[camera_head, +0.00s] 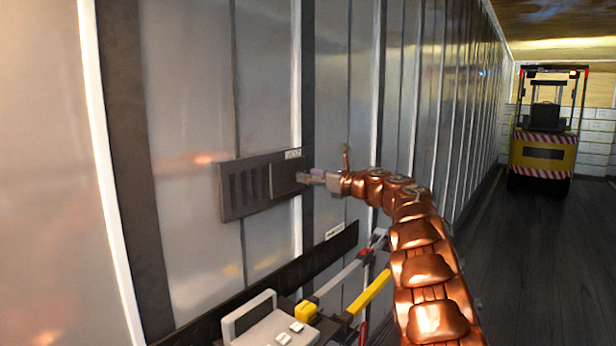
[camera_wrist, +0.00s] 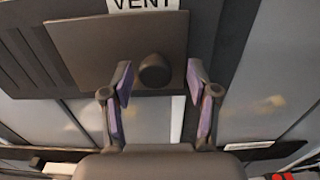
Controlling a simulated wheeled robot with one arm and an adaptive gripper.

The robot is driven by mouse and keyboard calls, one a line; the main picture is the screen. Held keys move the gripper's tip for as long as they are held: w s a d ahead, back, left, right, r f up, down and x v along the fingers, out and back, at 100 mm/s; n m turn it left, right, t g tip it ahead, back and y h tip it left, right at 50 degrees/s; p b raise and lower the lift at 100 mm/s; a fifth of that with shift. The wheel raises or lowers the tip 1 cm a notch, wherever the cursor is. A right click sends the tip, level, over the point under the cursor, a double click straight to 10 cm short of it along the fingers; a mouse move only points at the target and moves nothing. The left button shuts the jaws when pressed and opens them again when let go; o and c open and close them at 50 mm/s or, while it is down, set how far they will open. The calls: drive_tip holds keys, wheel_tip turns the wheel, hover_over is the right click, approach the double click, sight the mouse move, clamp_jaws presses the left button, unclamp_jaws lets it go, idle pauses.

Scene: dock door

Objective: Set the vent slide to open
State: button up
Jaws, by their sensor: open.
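The vent panel (camera_head: 236,213) is a dark grey plate on the corrugated wall, with a row of slots bare on its left. The vent slide (camera_head: 285,178) is a flat plate covering the panel's right part. In the wrist view the slide (camera_wrist: 95,45) carries a round dark knob (camera_wrist: 155,70). A white "VENT" label (camera_wrist: 143,4) sits at the panel's edge. My gripper (camera_head: 312,178) is at the slide's right side. In the wrist view its purple-padded fingers (camera_wrist: 158,84) are open, one either side of the knob, with gaps visible on both sides.
Below the panel, a dark rail (camera_head: 290,272) runs along the wall. A yellow forklift (camera_head: 544,150) is far right. The floor to the right is clear.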

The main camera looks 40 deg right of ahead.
drive_tip(key=v, duration=1)
drive_tip(key=shift+s, duration=0.35)
drive_tip(key=shift+d+r, duration=0.1)
wheel_tip(320, 180, up, 8)
drive_tip(key=w+m+t+h, duration=0.1)
drive_tip(key=w+m+h, duration=0.1)
drive_tip(key=m+h, duration=1.25)
drive_tip(key=s+a+f+m+g+y, duration=0.2)
drive_tip(key=s+a+f+m+g, duration=0.4)
drive_tip(key=s+a+f+m, duration=0.6)
drive_tip(key=s+a+f+m+g+y, duration=0.2)
drive_tip(key=s+a+f+m+g, duration=0.65)
drive_tip(key=f, duration=0.55)
drive_tip(key=s+a+f+m+g+y, duration=0.2)
drive_tip(key=s+a+f, duration=0.3)
drive_tip(key=s+a, duration=0.4)
drive_tip(key=s+a+f+m+g+y, duration=0.2)
drive_tip(key=s+a+f, duration=0.4)
drive_tip(key=s+a, duration=0.4)
drive_tip(key=s+g+y, duration=0.1)
drive_tip(key=s, duration=0.5)
drive_tip(key=shift+a+f+m, duration=0.2)
drive_tip(key=shift+a+m, duration=0.05)
drive_tip(key=shift+m, duration=0.05)
